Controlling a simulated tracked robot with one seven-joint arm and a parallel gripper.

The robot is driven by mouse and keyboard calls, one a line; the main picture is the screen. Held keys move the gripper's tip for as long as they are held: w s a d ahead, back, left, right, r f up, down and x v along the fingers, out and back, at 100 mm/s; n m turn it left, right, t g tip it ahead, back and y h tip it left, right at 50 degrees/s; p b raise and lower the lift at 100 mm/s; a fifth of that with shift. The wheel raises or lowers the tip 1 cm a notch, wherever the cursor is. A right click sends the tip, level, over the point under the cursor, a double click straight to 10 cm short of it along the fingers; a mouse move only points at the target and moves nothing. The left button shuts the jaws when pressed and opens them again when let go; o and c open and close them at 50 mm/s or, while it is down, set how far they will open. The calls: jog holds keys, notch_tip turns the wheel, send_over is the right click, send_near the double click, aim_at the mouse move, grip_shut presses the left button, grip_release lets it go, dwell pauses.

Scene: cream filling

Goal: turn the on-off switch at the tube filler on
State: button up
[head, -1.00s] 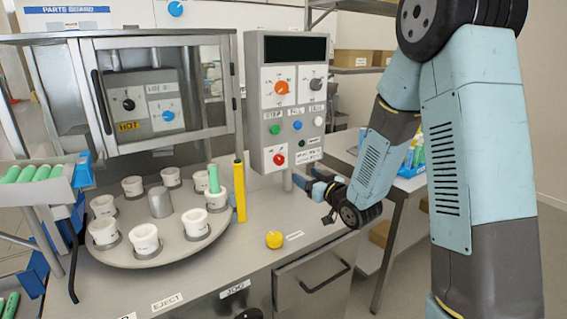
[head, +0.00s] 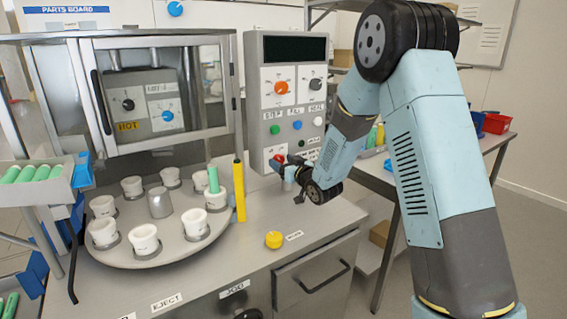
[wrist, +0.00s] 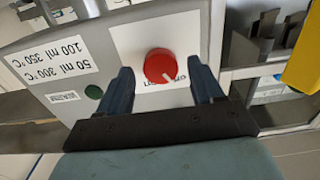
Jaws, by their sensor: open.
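The on-off switch is a red round knob on a white plate, low on the grey control box. In the head view the red knob (head: 279,158) is partly covered by my gripper (head: 282,164). In the wrist view the red knob (wrist: 161,66) lies between the two dark fingers of my gripper (wrist: 161,85), with a gap on each side. The fingers are open and hold nothing. A white line on the knob points down and to the right in the wrist view. Part of the plate's lettering is hidden by the knob and a finger.
The control box (head: 253,120) also carries an orange dial (head: 281,87), a grey dial (head: 315,84) and several push buttons. A turntable with white cups and a yellow post (head: 240,190) stand to the left.

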jog(key=shift+w+a, duration=0.15)
jog(key=shift+w, duration=0.15)
jog(key=c, duration=0.9)
jog(key=shift+c, duration=0.6)
